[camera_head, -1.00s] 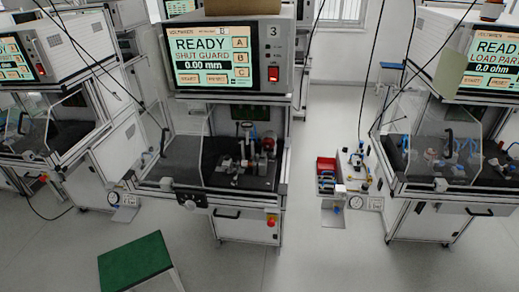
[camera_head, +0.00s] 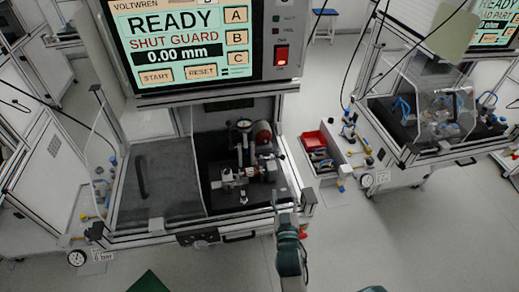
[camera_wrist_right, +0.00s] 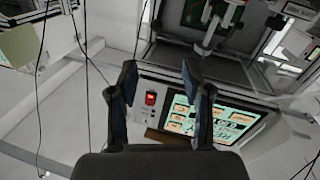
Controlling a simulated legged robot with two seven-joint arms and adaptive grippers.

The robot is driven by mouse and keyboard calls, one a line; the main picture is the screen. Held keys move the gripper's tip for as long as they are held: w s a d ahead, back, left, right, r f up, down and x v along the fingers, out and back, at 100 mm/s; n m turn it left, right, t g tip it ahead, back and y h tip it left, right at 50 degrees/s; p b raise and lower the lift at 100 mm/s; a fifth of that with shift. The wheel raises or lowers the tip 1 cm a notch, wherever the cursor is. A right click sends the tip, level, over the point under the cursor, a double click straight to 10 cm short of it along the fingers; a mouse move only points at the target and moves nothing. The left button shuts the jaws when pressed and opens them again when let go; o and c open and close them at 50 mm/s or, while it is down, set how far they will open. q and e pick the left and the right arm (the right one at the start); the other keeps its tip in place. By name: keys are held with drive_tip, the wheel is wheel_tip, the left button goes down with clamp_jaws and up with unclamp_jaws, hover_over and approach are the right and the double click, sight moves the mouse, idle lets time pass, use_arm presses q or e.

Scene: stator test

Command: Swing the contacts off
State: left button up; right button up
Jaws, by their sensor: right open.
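The test station's fixture (camera_head: 243,165) stands on the dark bed inside the open-fronted enclosure in the head view. It has a round dial gauge, a red round part (camera_head: 263,133) and metal clamp-like parts. I cannot tell which small parts are the contacts. My right gripper (camera_head: 285,207) is in front of the bed's right front edge, apart from the fixture. In the right wrist view the right gripper (camera_wrist_right: 158,82) is open, with nothing between its fingers. My left gripper is not in view.
The screen (camera_head: 182,40) above reads READY, SHUT GUARD, 0.00 mm. A clear guard panel (camera_head: 195,165) stands left of the fixture. A red switch (camera_head: 281,56) is beside the screen. A red bin (camera_head: 313,140) and another station (camera_head: 430,110) are to the right. Open floor lies in front.

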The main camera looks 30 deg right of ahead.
approach(281, 156)
drive_tip(key=w+d, duration=0.1)
drive_tip(key=d, duration=0.1)
drive_tip(key=x, duration=0.5)
drive_tip(key=a+p+x, duration=0.1)
drive_tip(key=x, duration=0.1)
drive_tip(key=shift+w+f, duration=0.4)
drive_tip(key=shift+w, duration=0.05)
drive_tip(key=shift+w+d, duration=0.1)
drive_tip(key=shift+w, duration=0.35)
drive_tip(key=shift+d+f, duration=0.1)
drive_tip(key=shift+d, duration=0.45)
drive_tip(key=shift+d+f, duration=0.1)
drive_tip(key=shift+d, duration=0.05)
drive_tip(key=c, duration=0.8)
clamp_jaws()
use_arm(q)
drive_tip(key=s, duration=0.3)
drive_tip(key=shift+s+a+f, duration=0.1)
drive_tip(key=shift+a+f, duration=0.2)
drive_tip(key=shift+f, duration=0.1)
use_arm(e)
drive_tip(key=shift+a, duration=0.3)
